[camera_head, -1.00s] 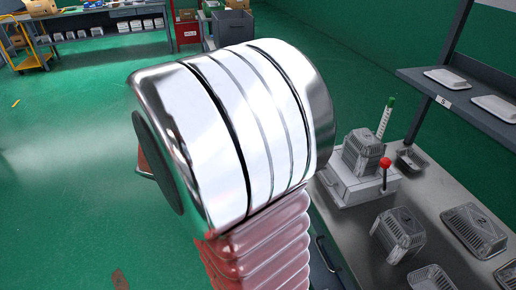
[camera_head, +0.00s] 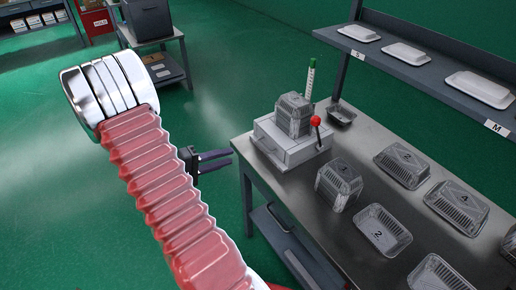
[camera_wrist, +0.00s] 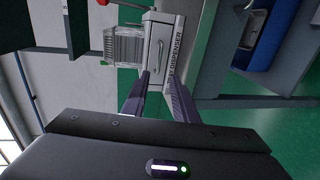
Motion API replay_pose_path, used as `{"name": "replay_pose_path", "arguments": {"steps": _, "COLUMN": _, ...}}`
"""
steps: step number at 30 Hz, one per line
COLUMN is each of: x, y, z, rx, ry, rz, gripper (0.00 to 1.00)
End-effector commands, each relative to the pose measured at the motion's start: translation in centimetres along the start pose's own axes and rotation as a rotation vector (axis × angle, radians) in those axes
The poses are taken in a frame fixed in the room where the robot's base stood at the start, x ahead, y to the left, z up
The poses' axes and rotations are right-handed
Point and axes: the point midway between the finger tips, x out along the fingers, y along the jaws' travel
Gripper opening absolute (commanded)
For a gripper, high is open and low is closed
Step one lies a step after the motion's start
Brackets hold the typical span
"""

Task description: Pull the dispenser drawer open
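The pale grey dispenser (camera_head: 288,150) stands on the metal table's near left corner, with a stack of clear trays (camera_head: 293,116) on top and a red-knobbed lever (camera_head: 315,122) beside it. In the wrist view, which is turned sideways, the dispenser's drawer front (camera_wrist: 164,28) has a slim handle (camera_wrist: 159,48) and lettering ending in "DISPENSER" alongside. The drawer looks shut. My gripper (camera_head: 226,160) is left of the table, apart from the dispenser. In the wrist view my gripper (camera_wrist: 157,92) has its two dark fingers spread and empty, facing the drawer front.
Several numbered clear trays (camera_head: 384,231) lie on the metal table (camera_head: 290,200). A shelf (camera_head: 420,70) with white trays runs along the right. The green floor (camera_head: 60,200) at left is clear; a small cart (camera_head: 165,70) stands behind.

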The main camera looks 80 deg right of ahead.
Motion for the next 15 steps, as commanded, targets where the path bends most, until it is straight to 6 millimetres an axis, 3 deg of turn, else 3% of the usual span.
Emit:
{"name": "replay_pose_path", "arguments": {"steps": 10, "x": 0.1, "y": 0.0, "z": 0.0, "rx": 0.0, "ry": -0.001, "rz": 0.0, "gripper": 0.26}}
{"name": "replay_pose_path", "arguments": {"steps": 15, "x": 1.1, "y": 0.0, "z": 0.1, "rx": 0.0, "ry": -0.002, "rz": 0.0, "gripper": 0.26}}
